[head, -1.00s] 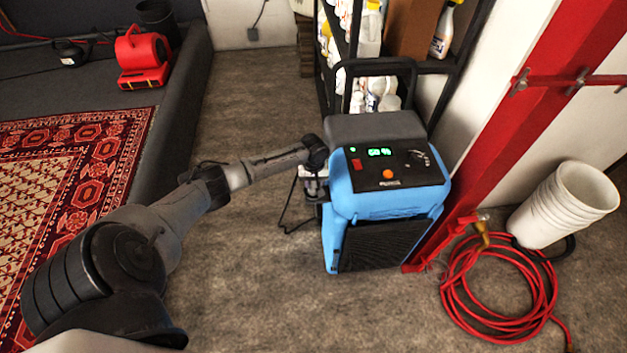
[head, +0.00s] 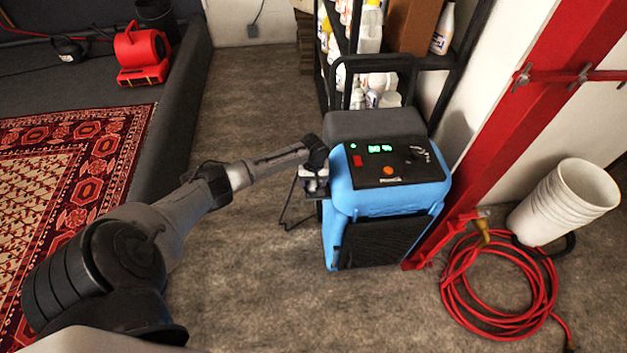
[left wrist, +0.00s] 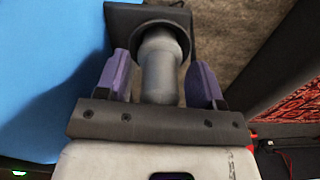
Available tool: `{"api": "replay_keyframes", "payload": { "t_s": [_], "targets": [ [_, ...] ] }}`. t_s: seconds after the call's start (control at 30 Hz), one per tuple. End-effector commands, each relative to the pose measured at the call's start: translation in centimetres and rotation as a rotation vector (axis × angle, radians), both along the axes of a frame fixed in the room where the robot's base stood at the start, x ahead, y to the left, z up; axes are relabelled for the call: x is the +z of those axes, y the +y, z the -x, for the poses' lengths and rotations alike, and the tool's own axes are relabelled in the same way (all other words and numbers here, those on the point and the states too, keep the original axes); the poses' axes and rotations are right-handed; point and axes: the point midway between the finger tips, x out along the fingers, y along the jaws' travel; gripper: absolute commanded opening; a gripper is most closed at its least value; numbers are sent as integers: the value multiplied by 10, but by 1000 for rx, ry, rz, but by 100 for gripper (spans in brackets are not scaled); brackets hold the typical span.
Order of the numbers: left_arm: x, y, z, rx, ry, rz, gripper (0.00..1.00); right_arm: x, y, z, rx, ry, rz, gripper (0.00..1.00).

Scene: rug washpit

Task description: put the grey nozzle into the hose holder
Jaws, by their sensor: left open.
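The grey nozzle (left wrist: 160,72) shows in the left wrist view as a stepped grey cylinder. Its far end sits within the round black opening of the hose holder (left wrist: 122,18), a dark square piece beside the blue machine. How deep it sits is hidden. My left gripper (left wrist: 163,66) is open, with one purple finger on each side of the nozzle and a visible gap on both sides. In the head view the left gripper (head: 317,186) is at the machine's left side, and the nozzle is too small to make out. My right gripper is not in view.
The blue machine (head: 385,205) stands right beside the left gripper. Behind it is a shelf with bottles (head: 368,40). A red post (head: 500,130), coiled red hose (head: 500,285) and white buckets (head: 565,205) are to the right. The floor in front is clear.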

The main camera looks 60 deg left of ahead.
Motion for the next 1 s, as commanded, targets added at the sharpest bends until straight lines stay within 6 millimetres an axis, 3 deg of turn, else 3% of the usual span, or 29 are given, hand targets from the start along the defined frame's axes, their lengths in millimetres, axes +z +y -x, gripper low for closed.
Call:
{"api": "replay_keyframes", "payload": {
  "t_s": [0.37,0.8,1.0],
  "targets": [
    [9,0,0,0,0,-1,64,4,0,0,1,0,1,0],
    [91,0,0,-1,-1,0,64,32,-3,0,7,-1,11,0],
    [120,0,0,0,0,-1,64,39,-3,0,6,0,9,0]
  ]
}}
